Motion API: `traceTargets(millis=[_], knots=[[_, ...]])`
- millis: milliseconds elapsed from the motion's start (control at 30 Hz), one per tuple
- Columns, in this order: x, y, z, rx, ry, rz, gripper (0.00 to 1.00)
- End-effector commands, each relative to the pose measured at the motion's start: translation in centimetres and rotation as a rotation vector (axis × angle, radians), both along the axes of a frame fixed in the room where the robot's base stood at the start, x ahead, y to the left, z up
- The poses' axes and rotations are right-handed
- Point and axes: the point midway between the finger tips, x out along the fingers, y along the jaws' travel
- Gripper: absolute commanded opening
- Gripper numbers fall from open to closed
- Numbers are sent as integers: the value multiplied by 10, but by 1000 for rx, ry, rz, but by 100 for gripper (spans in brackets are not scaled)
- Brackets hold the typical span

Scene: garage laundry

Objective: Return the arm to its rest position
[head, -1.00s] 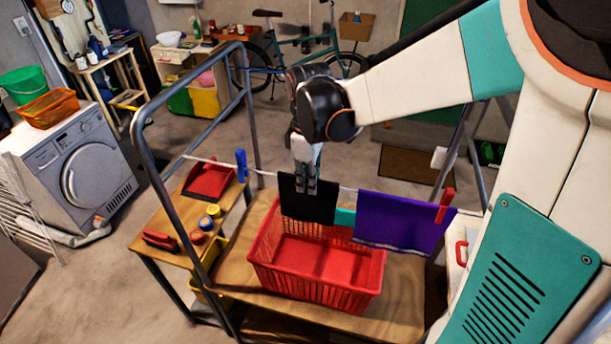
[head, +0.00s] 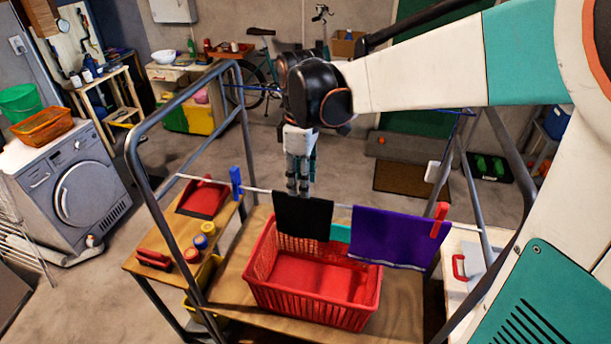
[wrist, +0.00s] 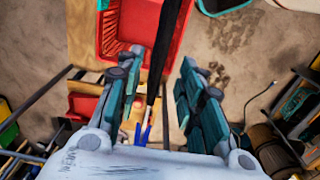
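My gripper (head: 298,190) points down just above the black cloth (head: 303,215), which hangs over the line across the rack. In the wrist view my gripper (wrist: 160,85) has its two fingers apart with nothing held between them. The black cloth (wrist: 166,35) shows there edge-on, below the gap. My arm reaches in from the upper right in the head view, still stretched out over the rack.
A purple cloth (head: 400,238) with a red clothespin (head: 439,219) hangs to the right, and a blue clothespin (head: 236,183) sits to the left. A red basket (head: 312,310) stands below. The grey rack frame (head: 150,190) rises on both sides of my gripper.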

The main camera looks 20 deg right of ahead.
Motion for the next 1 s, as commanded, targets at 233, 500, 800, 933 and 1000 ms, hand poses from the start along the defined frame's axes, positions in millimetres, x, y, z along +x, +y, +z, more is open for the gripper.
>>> traceTargets(millis=[233, 500, 800, 933, 1000], knots=[[-4, 1, 44, 0, 0, 1, 35], [-8, 1, 62, 0, -10, -14, 35], [-55, 1, 65, 26, -180, -271, 35], [-80, 0, 62, 61, -274, -416, 35], [-92, 0, 58, 85, -323, -494, 35]])
